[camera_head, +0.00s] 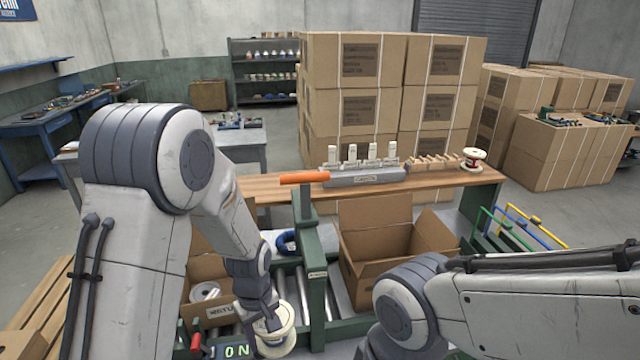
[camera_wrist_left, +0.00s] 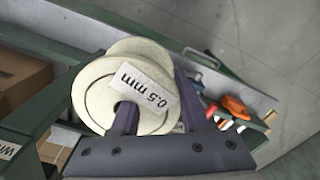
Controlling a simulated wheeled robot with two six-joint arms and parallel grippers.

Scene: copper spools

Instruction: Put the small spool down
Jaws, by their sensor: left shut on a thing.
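A white spool (camera_head: 277,338) with a "0.5 mm" label is held by my left gripper (camera_head: 268,318), low in the head view above the roller conveyor area. In the left wrist view the spool (camera_wrist_left: 105,98) sits between the two fingers of my left gripper (camera_wrist_left: 155,112), its round flange and label facing the camera. The fingers are shut on it. Whether its underside touches anything is hidden. My right arm enters from the right, but its gripper is out of sight.
An open carton (camera_head: 390,245) and a carton with a white spool (camera_head: 205,291) flank the green frame. A blue spool (camera_head: 287,242) is behind. A red-and-white spool (camera_head: 473,160) stands on the wooden bench (camera_head: 440,185).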

